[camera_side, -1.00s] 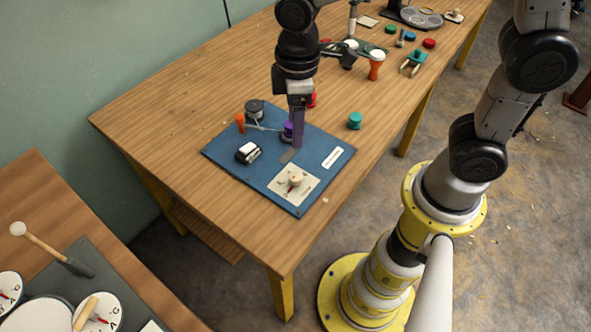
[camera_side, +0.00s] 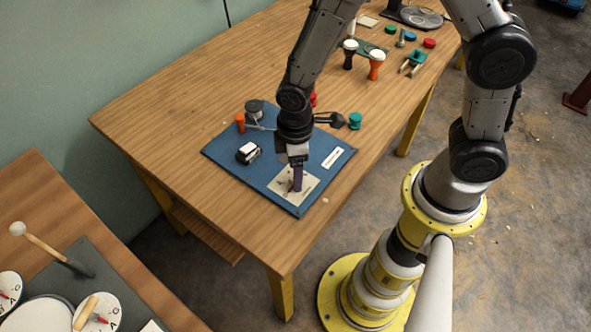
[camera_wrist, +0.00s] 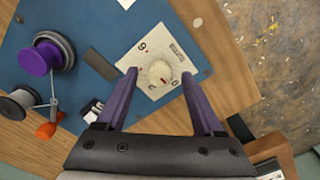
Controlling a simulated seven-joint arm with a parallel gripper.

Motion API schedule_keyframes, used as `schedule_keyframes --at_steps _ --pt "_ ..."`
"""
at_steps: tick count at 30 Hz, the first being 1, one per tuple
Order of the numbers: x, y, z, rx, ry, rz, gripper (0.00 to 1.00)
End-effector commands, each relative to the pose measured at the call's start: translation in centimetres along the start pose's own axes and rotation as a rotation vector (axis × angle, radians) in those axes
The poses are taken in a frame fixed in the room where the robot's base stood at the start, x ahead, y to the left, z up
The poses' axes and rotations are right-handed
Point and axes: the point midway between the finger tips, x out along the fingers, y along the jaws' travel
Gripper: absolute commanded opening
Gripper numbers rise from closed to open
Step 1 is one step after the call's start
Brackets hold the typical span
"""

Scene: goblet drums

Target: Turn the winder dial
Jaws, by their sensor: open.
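The winder dial (camera_wrist: 159,73) is a cream knob with a red mark on a white square plate (camera_wrist: 136,53) with printed figures. The plate also shows in the side view (camera_side: 284,190) near the front corner of the blue board, where my gripper mostly hides the knob. My gripper (camera_wrist: 159,75) is open, its two purple fingers either side of the dial in the wrist view. In the side view my gripper (camera_side: 297,188) points down over the plate. I cannot tell whether the fingers touch the knob.
The blue board (camera_side: 233,140) also carries a black-and-white box (camera_side: 248,152), a grey spool (camera_side: 255,108), an orange handle (camera_side: 240,121) and a purple spool (camera_wrist: 38,61). A teal spool (camera_side: 355,121) stands beside the board. Goblet drums (camera_side: 376,66) stand farther back.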

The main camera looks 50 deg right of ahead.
Motion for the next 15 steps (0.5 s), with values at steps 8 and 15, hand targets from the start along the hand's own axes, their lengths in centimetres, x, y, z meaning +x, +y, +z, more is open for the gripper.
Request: schedule_keyframes --at_steps 8,15 --pt "0.61 0.01 -0.01 0.000 0.001 0.000 0.69" --pt "0.58 0.00 -0.01 0.000 0.001 0.000 0.46"
